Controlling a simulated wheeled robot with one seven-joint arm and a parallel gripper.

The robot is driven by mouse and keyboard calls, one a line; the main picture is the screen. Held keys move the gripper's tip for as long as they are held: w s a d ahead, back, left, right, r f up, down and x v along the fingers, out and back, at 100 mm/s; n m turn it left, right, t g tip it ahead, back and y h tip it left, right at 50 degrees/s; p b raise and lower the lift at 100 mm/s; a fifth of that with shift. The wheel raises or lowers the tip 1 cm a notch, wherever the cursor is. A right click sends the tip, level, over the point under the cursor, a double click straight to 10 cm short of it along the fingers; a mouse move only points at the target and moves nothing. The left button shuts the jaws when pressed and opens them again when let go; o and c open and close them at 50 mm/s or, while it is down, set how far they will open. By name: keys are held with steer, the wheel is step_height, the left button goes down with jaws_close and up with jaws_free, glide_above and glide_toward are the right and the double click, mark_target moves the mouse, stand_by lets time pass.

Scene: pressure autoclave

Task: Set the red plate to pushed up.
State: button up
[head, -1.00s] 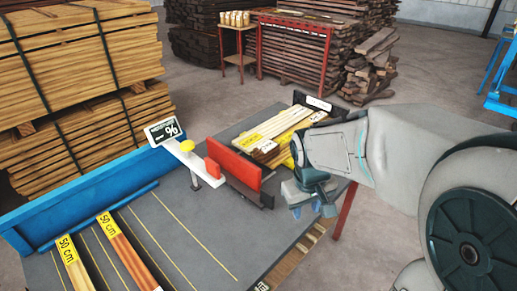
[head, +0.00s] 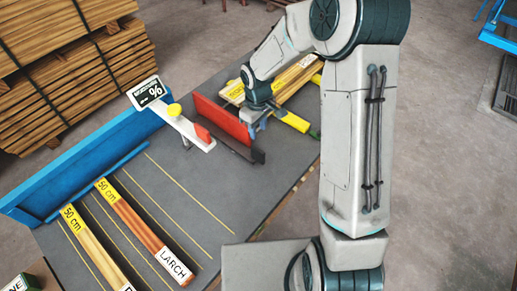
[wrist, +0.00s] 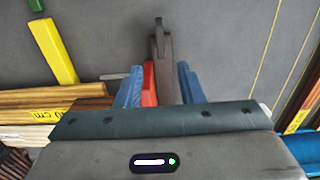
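The red plate (head: 222,117) stands upright along a dark base strip (head: 236,147) on the grey table in the head view. My gripper (head: 254,116) is at the plate's right end, pointing down. In the wrist view the two blue fingers of my gripper (wrist: 159,87) are apart, one on each side. A strip of the red plate (wrist: 150,84) shows between them beside the dark base strip, nearer the left finger. I cannot tell whether a finger touches the plate. My gripper body hides the plate's near part in the wrist view.
A white arm with a yellow knob (head: 174,109) and red tip stands left of the plate, by a percent sign (head: 148,93). Wooden boards (head: 296,78) and a yellow bar (head: 291,121) lie behind and right. A blue rail (head: 95,164) edges the table's left.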

mark_target(258, 149)
step_height(258, 149, down, 13)
steer(key=b, duration=0.8)
steer(key=shift+r, duration=0.2)
steer(key=shift+c, duration=0.3)
jaws_close()
steer(key=shift+w, duration=0.1)
